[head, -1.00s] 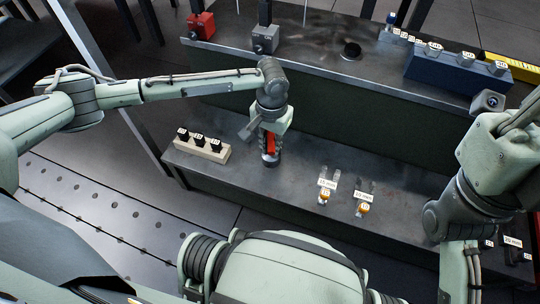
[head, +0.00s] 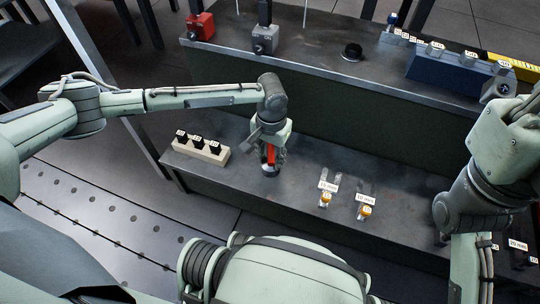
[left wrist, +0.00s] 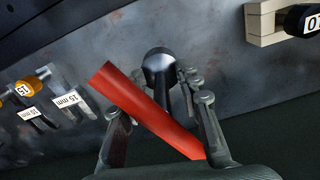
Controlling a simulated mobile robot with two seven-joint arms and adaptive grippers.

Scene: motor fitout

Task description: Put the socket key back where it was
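The socket key (left wrist: 150,112) has a red bar and a dark, round metal end. My left gripper (head: 271,158) is shut around it above the lower bench. In the left wrist view the red bar slants between the fingers (left wrist: 164,80), with the dark end beyond; the fingers hide part of it. In the head view the red part also shows (head: 270,156), dark end down; I cannot tell whether it touches the bench. My right gripper (head: 529,108) is at the right edge, mostly cut off, its fingers unclear.
A beige block (head: 212,154) with black-topped pieces stands left on the lower bench (head: 400,190). Two orange-topped pieces (head: 325,199) (head: 364,212) with labels are right of my left gripper. A blue rack (head: 440,72) is on the upper bench. Bare bench lies between.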

